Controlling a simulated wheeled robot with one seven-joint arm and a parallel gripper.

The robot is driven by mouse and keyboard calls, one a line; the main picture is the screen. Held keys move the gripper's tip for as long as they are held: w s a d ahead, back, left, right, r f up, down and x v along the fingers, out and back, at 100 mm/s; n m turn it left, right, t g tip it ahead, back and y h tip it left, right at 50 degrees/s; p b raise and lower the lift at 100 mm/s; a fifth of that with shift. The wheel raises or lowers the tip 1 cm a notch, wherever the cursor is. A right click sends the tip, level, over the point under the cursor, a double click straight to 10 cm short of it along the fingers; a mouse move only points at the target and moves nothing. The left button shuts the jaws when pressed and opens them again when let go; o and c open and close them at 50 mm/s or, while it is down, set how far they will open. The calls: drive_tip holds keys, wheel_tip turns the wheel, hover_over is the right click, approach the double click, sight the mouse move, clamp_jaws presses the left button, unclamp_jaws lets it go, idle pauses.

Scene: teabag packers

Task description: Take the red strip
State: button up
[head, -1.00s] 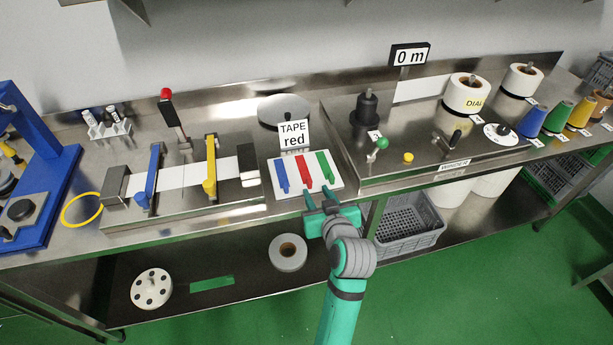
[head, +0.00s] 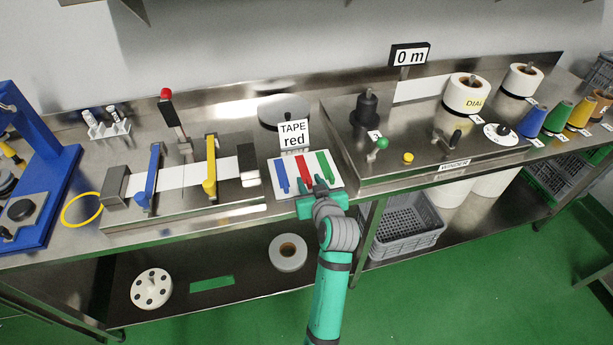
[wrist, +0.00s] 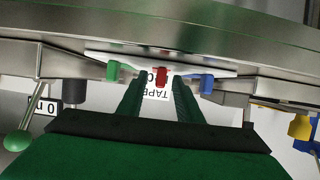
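The red strip (head: 304,170) lies on a white board (head: 334,186) between a blue strip (head: 281,175) and a green strip (head: 324,166). A sign (head: 294,134) reading "TAPE red" stands behind the board. My gripper (head: 314,191) is at the board's front edge, in front of the red strip's near end. In the wrist view, which looks upside down, the red strip's end (wrist: 161,76) shows between my two fingers, beyond their tips. The fingers (wrist: 157,80) are apart with nothing between them. In the head view my gripper covers part of the board's front edge.
Left of the board is a metal fixture with a blue lever (head: 149,176) and a yellow lever (head: 210,168). Right is the winder (head: 440,150) with a green-knobbed lever (head: 382,144). The steel bench edge runs just below my gripper.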

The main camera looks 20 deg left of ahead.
clamp_jaws()
